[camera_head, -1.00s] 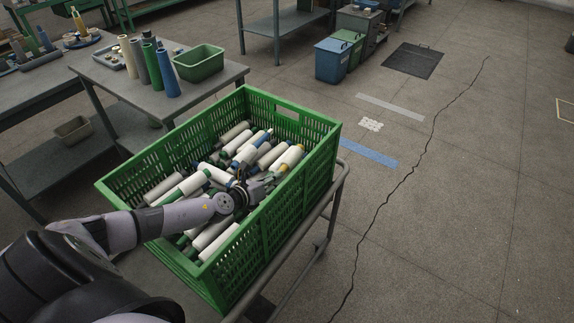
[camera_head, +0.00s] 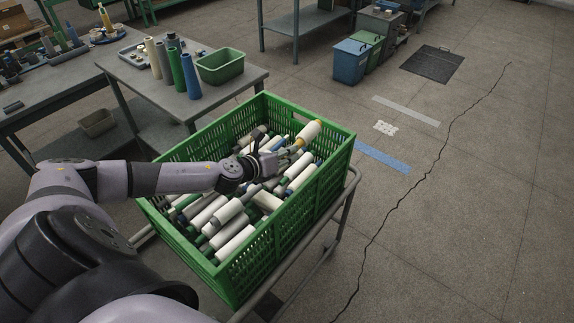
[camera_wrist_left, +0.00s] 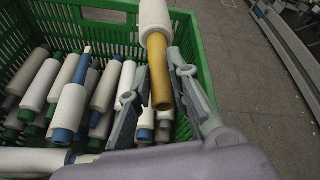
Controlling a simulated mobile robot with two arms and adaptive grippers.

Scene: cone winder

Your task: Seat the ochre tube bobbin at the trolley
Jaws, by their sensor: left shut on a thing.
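The ochre tube bobbin (camera_head: 307,133), white yarn on an ochre tube, is in my left gripper (camera_head: 290,152) above the bobbins at the far right part of the green crate. The left wrist view shows the ochre tube (camera_wrist_left: 160,72) between the two grey fingers (camera_wrist_left: 160,95), its white yarn pointing away toward the crate's rim. The green crate (camera_head: 330,180) rests on the trolley (camera_head: 340,215), whose grey rail shows at its right side. The fingers' contact is small in the head view. My right gripper is not in view.
Several white bobbins with blue, green and grey tubes (camera_head: 235,215) fill the crate. A table (camera_head: 235,80) behind holds upright cones (camera_head: 190,75) and a green bin (camera_head: 220,66). The floor to the right is clear.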

